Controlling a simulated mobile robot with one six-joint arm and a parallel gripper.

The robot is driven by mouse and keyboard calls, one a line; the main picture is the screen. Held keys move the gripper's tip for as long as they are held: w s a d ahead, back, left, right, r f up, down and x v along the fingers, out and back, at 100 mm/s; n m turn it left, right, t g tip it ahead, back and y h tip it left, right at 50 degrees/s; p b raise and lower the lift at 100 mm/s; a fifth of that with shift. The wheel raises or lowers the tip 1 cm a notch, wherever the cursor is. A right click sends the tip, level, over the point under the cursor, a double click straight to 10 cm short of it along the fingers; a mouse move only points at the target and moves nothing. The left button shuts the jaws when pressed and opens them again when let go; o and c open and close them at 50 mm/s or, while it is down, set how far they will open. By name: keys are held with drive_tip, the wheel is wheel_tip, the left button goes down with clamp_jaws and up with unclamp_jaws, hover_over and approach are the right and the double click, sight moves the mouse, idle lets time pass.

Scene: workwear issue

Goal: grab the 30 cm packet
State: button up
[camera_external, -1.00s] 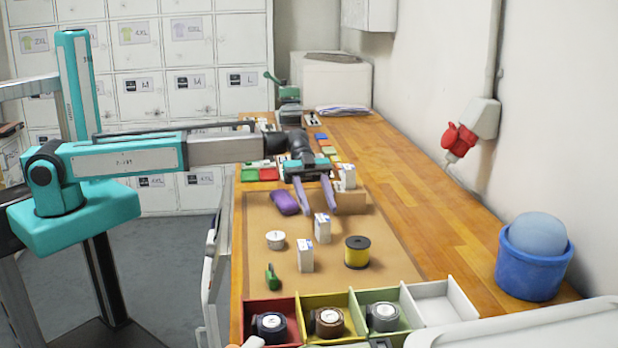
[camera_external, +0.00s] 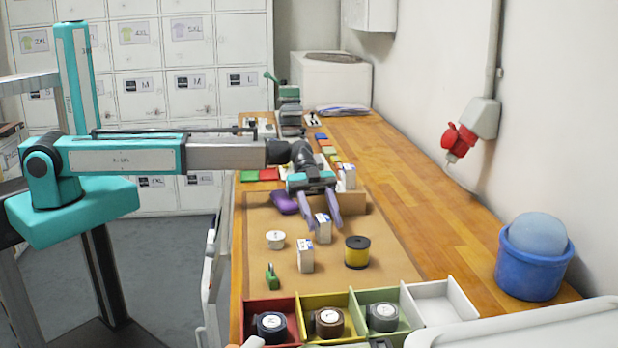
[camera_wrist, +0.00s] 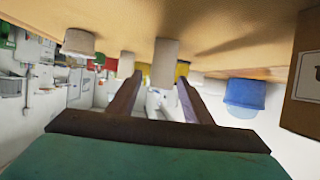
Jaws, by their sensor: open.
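Three small white packets stand upright on the brown mat (camera_external: 345,255). The middle one (camera_external: 322,229) is nearest my gripper, one (camera_external: 306,256) is closer to the external camera, and one (camera_external: 347,176) is at the back by a cardboard box. Their labels are too small to read, so I cannot tell which is 30 cm. My gripper (camera_external: 323,224) is open and empty, its purple fingers at either side of the middle packet in the outside view. In the wrist view, that packet (camera_wrist: 165,62) shows just beyond and between the fingertips (camera_wrist: 160,80).
The cardboard box (camera_external: 352,202) is close behind my gripper. The bench to the right is clear up to a blue bucket (camera_external: 530,265).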

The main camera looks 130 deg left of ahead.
sight(323, 217)
idle(0.5)
drive_tip(key=c, duration=1.1)
drive_tip(key=shift+c, duration=0.2)
drive_tip(key=shift+r, duration=0.1)
drive_tip(key=shift+r+b, duration=0.9)
drive_tip(key=shift+r, duration=0.7)
drive_tip(key=s+d+b, duration=0.2)
drive_tip(key=s+d, duration=0.1)
drive_tip(key=s, duration=0.4)
drive_tip(key=s+d+r+b, duration=0.1)
drive_tip(key=s+d+b, duration=0.1)
drive_tip(key=s+d, duration=0.2)
drive_tip(key=s, duration=0.3)
drive_tip(key=shift+d+r, duration=0.25)
drive_tip(key=shift+r, duration=0.05)
